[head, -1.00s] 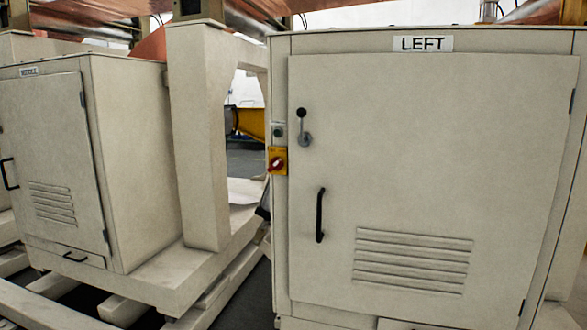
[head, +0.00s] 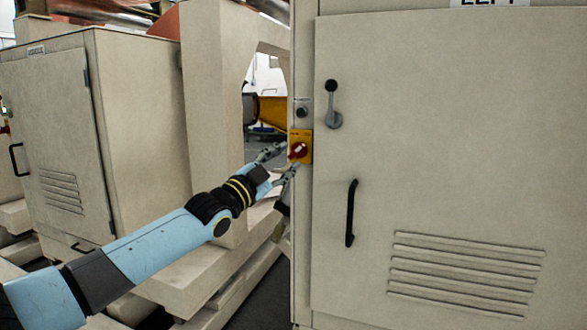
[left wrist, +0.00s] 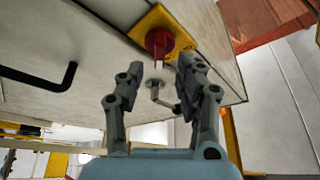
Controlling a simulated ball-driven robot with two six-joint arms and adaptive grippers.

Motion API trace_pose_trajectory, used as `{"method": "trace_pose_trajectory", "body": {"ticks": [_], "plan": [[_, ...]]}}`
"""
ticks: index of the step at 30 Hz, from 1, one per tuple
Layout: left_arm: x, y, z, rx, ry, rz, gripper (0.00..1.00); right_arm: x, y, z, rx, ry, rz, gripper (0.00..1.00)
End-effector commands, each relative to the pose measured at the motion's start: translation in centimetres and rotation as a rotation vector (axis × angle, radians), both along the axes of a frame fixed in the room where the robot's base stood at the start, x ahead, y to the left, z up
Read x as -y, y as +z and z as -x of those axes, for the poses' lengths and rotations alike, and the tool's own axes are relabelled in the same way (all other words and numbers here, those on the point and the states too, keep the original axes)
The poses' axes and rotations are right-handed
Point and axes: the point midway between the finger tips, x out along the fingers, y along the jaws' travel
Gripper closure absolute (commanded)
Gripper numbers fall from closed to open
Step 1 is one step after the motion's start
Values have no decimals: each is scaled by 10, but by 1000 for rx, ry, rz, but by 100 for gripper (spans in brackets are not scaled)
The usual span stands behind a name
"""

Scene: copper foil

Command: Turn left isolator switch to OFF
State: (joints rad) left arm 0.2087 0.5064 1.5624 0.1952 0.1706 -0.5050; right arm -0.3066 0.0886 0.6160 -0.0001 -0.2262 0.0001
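The left isolator switch is a red rotary knob (head: 298,150) on a yellow plate (head: 307,138), on the left edge of the cabinet labelled LEFT. The knob and plate also show in the left wrist view (left wrist: 159,41). Its bar looks slanted in the head view; the ON/OFF marks are too small to read. My left gripper (head: 284,161) is open at the knob's left side. In the left wrist view its two fingers (left wrist: 158,80) stand apart, with the knob just beyond and between their tips. I cannot tell whether they touch it. My right gripper is not in view.
The cabinet door (head: 440,150) has a grey lever latch (head: 333,105) and a black handle (head: 351,212) right of the switch. Another cabinet (head: 60,140) stands at left, with a pale frame post (head: 215,110) between.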

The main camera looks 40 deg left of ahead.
Motion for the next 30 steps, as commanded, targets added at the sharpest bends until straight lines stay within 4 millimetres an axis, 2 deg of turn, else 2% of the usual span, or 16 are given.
{"method": "trace_pose_trajectory", "body": {"ticks": [1, 3, 9, 22, 30], "plan": [[0, -6, -11, 0, 3, -1, 64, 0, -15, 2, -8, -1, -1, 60], [0, 2, -17, -1, 4, 2, 64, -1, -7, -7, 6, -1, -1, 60], [1, 8, -29, -1, 2, 1, 64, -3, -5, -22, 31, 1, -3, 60], [2, 8, -34, -3, 1, 2, 64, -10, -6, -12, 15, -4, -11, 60], [2, 8, -34, -2, 0, 1, 100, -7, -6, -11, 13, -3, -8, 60]]}}
